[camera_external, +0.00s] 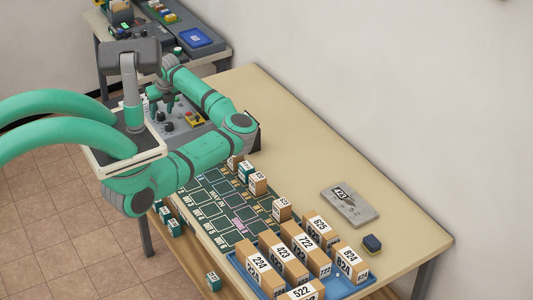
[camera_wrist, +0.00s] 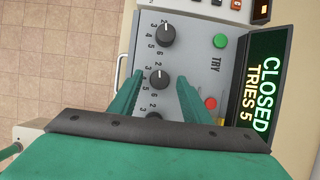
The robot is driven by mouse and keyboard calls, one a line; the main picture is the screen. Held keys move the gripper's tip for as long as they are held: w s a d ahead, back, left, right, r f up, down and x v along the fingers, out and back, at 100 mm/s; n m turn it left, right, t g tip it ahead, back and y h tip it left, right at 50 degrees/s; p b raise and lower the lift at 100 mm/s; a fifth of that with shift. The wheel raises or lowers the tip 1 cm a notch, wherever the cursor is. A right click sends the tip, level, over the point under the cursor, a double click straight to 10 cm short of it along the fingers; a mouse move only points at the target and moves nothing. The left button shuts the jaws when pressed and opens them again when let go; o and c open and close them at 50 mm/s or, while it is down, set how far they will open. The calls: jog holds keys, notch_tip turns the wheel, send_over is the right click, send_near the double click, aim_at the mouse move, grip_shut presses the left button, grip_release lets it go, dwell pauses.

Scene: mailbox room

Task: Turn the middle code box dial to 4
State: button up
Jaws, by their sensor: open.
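The grey code box (camera_wrist: 200,60) shows in the wrist view with three black dials in a column, numbers around them. The middle dial (camera_wrist: 158,79) lies between the two green fingers of my open gripper (camera_wrist: 159,78). The fingers stand apart on its left and right; I cannot tell if either touches it. Its white mark points roughly up in the picture, and the exact number is hard to read. Another dial (camera_wrist: 167,35) is above it; the third (camera_wrist: 153,115) is partly hidden by my gripper. In the external view my gripper (camera_external: 166,104) is over the code box (camera_external: 190,116).
A screen (camera_wrist: 265,80) beside the dials reads CLOSED, TRIES 5. A green button (camera_wrist: 220,41) marked TRY and a red button (camera_wrist: 210,103) sit right of the dials. Numbered boxes in a blue tray (camera_external: 352,286) and a grey plate (camera_external: 350,204) are on the table's near half.

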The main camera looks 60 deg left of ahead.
jog(key=shift+a+f, duration=0.1)
jog(key=shift+f, duration=0.15)
jog(key=c, duration=1)
jog(key=shift+c, duration=0.2)
